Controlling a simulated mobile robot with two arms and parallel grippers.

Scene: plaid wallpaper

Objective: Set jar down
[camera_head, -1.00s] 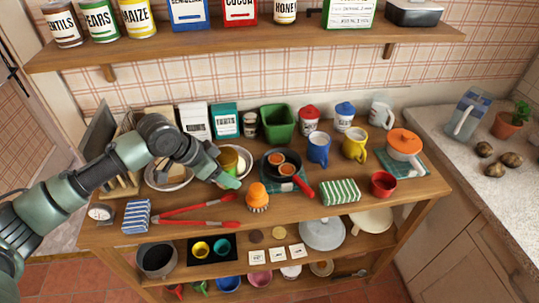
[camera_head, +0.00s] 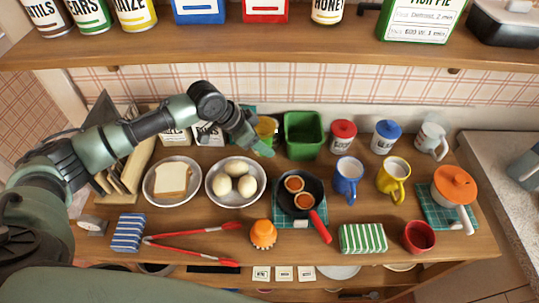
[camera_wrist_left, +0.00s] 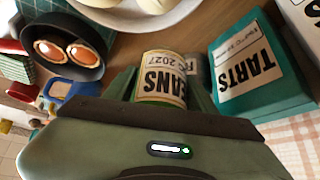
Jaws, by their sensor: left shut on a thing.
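The jar (camera_head: 267,127) is yellow-olive with a pale label reading "EANS" in the left wrist view (camera_wrist_left: 162,80). My left gripper (camera_head: 262,143) is shut on it. In the head view it is at the back of the table, just left of the green bin (camera_head: 304,133) and behind the plate of eggs (camera_head: 214,199). A teal box labelled TARTS (camera_wrist_left: 262,72) is close beside the jar. I cannot tell whether the jar's base touches the table. My right gripper is not in view.
A plate with bread (camera_head: 150,200) is at left. A black pan (camera_head: 314,187) with a red handle is in front of the green bin. Red-lidded (camera_head: 343,137) and blue-lidded (camera_head: 386,137) jars are further right. A wooden shelf (camera_head: 290,48) hangs above the back.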

